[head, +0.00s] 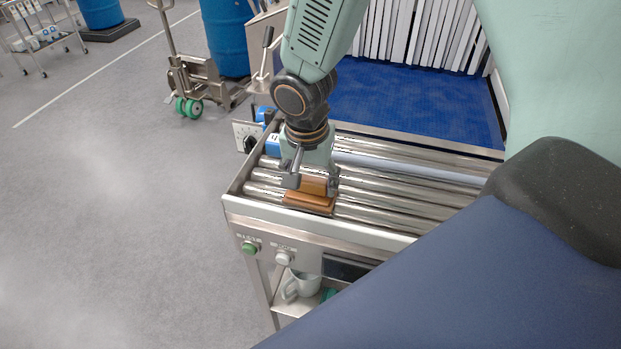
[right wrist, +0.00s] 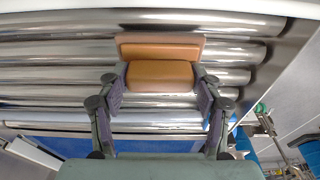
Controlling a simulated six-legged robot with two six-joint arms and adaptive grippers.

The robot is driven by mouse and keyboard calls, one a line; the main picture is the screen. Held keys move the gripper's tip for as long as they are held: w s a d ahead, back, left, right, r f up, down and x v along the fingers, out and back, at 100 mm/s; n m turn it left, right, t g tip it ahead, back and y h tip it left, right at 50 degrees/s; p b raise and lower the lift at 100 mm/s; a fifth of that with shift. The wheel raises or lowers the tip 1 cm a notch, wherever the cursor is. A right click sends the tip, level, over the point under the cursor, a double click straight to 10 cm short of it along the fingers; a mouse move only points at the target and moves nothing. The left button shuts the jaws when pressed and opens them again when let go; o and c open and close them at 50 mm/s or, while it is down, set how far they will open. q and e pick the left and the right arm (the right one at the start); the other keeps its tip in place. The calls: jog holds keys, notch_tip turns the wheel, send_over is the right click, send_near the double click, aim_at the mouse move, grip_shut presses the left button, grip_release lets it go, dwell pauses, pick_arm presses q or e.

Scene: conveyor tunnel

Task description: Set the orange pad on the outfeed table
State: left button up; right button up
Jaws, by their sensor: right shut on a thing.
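The orange pad (head: 308,202) is at the left end of the roller table, which I take to be the outfeed table (head: 395,208). It shows as an orange block against a flatter brown-orange part. My right gripper (head: 312,184) reaches down from above, its fingers on either side of the pad. In the right wrist view, the right gripper (right wrist: 160,76) is shut on the pad (right wrist: 160,75), low over the shiny rollers. I cannot tell if the pad touches the rollers. My left gripper is not in view.
A blue belt (head: 400,105) and a white strip curtain (head: 420,35) lie behind the rollers. A control box with a dial (head: 247,136) sits at the far left corner. Rollers to the right are clear.

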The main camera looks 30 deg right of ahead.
aim_at(308, 197)
jog(key=shift+w+d, duration=0.15)
jog(key=shift+w, duration=0.05)
jog(key=o, duration=0.9)
jog(key=shift+f, duration=0.15)
jog(key=shift+c, duration=0.2)
jog(key=o, duration=0.3)
jog(key=shift+s, duration=0.15)
jog(key=shift+o, duration=0.6)
jog(key=shift+s+a+r, duration=0.2)
jog(key=shift+a+r, duration=0.05)
jog(key=shift+w+d, duration=0.2)
jog(key=shift+w, duration=0.1)
jog(key=shift+w+r, duration=0.1)
jog(key=shift+r, duration=0.2)
notch_tip(308, 197, up, 11)
jog(key=s+a+p, duration=0.1)
jog(key=shift+s+a, duration=0.2)
jog(key=shift+s, duration=0.05)
